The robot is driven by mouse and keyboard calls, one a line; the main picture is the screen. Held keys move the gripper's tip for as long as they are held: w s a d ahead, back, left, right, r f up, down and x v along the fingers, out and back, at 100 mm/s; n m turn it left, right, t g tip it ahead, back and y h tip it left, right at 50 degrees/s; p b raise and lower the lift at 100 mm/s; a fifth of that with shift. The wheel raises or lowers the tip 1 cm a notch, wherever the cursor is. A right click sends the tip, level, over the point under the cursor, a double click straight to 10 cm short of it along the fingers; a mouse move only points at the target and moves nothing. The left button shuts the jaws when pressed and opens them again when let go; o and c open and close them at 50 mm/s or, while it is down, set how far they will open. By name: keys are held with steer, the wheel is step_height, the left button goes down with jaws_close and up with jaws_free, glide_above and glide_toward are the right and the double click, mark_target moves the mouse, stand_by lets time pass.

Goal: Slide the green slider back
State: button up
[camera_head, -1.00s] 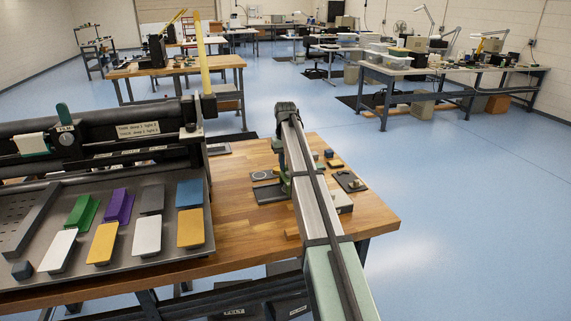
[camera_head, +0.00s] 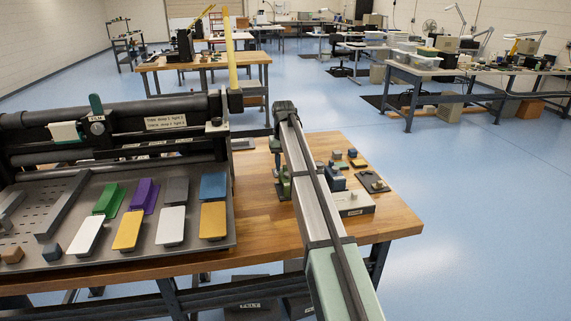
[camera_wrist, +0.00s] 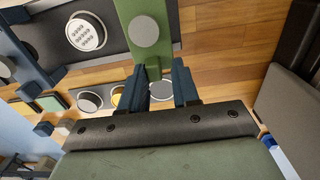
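A green bar with a grey round disc on it, apparently the green slider (camera_wrist: 145,12), runs down from the top of the wrist view. Its lower end lies in line with the space between my fingers; whether they touch it I cannot tell. My gripper (camera_wrist: 160,84) has two dark blue fingers, spread apart with a gap between them. In the head view my arm reaches over the wooden bench (camera_head: 270,230), and a small green part (camera_head: 284,187) shows just left of it; I cannot tell whether this is the slider or part of my gripper.
A dark plate with a white dotted disc (camera_wrist: 86,31) lies left of the bar in the wrist view. A dark grey block (camera_wrist: 288,110) stands at right. In the head view, a large press with a tray of coloured pads (camera_head: 190,255) fills the left. Small parts lie right of my arm.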

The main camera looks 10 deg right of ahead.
steer(key=shift+o, duration=1.3)
steer(key=shift+d+r, duration=0.1)
step_height(320, 180, up, 14)
step_height(320, 180, up, 7)
stand_by(0.8)
